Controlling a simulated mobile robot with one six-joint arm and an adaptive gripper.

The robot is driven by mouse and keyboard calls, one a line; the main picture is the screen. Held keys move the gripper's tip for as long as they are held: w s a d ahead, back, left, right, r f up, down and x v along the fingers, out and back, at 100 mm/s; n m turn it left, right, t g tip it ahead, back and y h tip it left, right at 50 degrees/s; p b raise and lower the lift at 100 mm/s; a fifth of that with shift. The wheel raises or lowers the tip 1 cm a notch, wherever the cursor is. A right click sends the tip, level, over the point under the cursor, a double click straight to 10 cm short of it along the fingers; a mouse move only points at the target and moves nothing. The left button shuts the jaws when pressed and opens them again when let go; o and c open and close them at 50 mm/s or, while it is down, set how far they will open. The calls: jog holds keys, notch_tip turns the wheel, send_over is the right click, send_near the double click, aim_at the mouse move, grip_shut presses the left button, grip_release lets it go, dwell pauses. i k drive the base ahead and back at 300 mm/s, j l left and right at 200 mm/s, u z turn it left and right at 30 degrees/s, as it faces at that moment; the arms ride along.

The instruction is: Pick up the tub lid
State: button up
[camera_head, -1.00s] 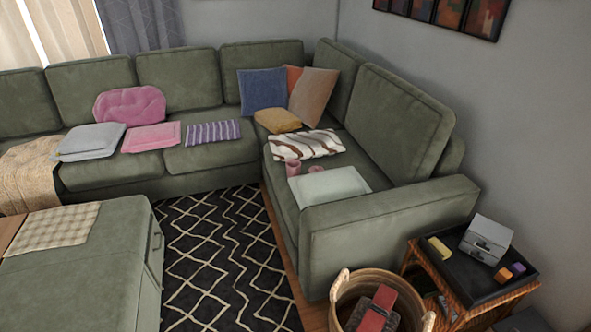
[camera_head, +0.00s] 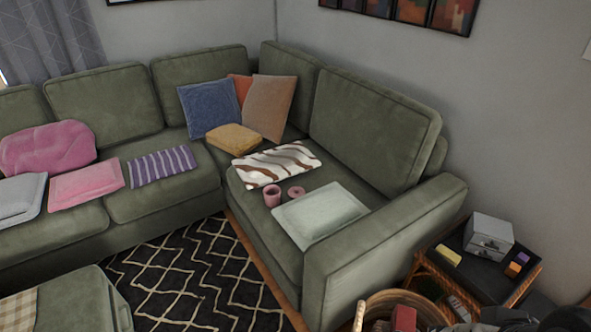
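A small round pink piece (camera_head: 296,192), which looks like the tub lid, lies on the right seat of the green sectional. A small pink tub (camera_head: 272,196) stands upright just left of it, very close; I cannot tell whether they touch. The lid-like piece shows a darker centre, too small to make out. A pale green cushion (camera_head: 320,214) lies just in front and right of them, and a brown-and-white striped cushion (camera_head: 276,164) lies behind.
The sofa armrest (camera_head: 385,245) stands in front of the right seat. A side table (camera_head: 480,268) with a grey box (camera_head: 488,236) and a wicker basket (camera_head: 380,306) are at lower right. A patterned rug (camera_head: 190,275) is open floor before the sofa; an ottoman (camera_head: 70,300) stands lower left.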

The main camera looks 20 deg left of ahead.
aim_at(294, 192)
jog(key=i+j, duration=0.2)
jog(key=j, duration=0.15)
jog(key=i+j+z, duration=0.15)
jog(key=j, duration=0.2)
jog(key=i+j, duration=0.15)
jog(key=j, duration=0.2)
jog(key=i+j+z, duration=0.1)
jog(key=j, duration=0.25)
jog(key=i+j, duration=0.2)
jog(key=j, duration=0.2)
jog(key=i+j+z, duration=0.15)
jog(key=j, duration=0.2)
jog(key=i+j, duration=0.15)
jog(key=j, duration=0.25)
jog(key=i+j, duration=0.25)
jog(key=j, duration=0.15)
jog(key=i+j+z, duration=0.15)
jog(key=j, duration=0.25)
jog(key=i+j, duration=0.35)
